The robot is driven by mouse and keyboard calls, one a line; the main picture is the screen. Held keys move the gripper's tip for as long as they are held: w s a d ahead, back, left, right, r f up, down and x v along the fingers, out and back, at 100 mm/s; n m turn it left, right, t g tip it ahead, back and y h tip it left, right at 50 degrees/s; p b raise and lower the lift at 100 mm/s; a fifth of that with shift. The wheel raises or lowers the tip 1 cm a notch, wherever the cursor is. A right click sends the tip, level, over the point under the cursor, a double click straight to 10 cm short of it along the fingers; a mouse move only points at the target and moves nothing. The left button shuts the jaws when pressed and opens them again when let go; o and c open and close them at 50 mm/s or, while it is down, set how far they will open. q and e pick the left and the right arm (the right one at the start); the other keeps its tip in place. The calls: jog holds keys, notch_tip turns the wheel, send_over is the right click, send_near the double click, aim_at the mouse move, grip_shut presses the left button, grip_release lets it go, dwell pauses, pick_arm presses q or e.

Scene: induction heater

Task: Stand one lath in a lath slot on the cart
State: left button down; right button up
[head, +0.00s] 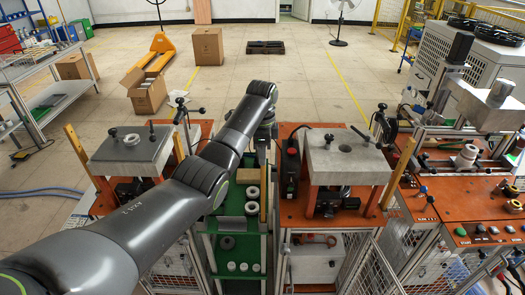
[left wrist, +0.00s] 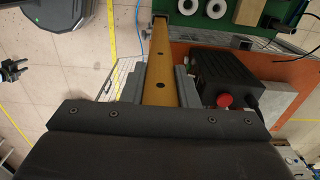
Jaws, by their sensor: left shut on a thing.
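My left gripper (left wrist: 158,88) is shut on a yellow-brown wooden lath (left wrist: 161,62) with dark holes along it. In the left wrist view the lath runs away from the jaws to a dark bracket at the edge of the green cart top (left wrist: 222,24). I cannot tell whether its far end is inside a slot or only above it. My arm hides much of the cart's back. My right gripper is not in view.
White rings (head: 252,192) lie on the cart. A red-buttoned black box (left wrist: 224,80) stands close right of the jaws. Orange-topped press stations flank the cart, with other laths upright at the left (head: 76,145) and right (head: 402,160). Open floor lies behind.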

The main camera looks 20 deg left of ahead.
pick_arm(q)
jog(key=shift+f, duration=0.85)
jog(key=c, duration=1.1)
grip_release()
jog(key=shift+o, duration=0.2)
